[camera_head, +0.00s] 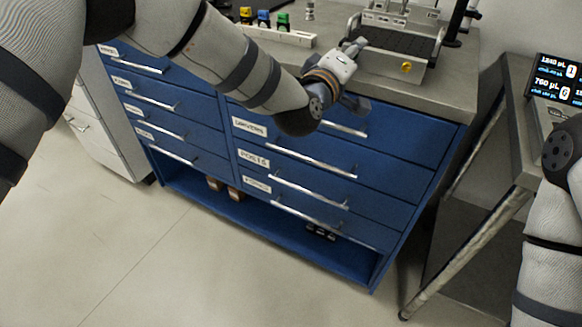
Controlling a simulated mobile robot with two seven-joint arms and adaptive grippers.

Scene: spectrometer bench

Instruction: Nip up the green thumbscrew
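A small green piece (283,21), which looks like the green thumbscrew, stands at the right end of a row on a pale holder (299,39) on the bench top. A blue piece (263,18) and a yellow piece (246,15) stand to its left. My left gripper (355,46) is at the bench's front edge, to the right of the holder and apart from the green piece. Its fingers are small and partly hidden by the wrist, so its opening is unclear. My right arm shows at the right edge, but its gripper is out of view.
A grey instrument with a dark bed (395,40) and a yellow knob (406,67) stands right of my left gripper. Blue drawers (300,150) with bar handles are below the bench top. A side table with a display (560,80) is at right. The floor in front is clear.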

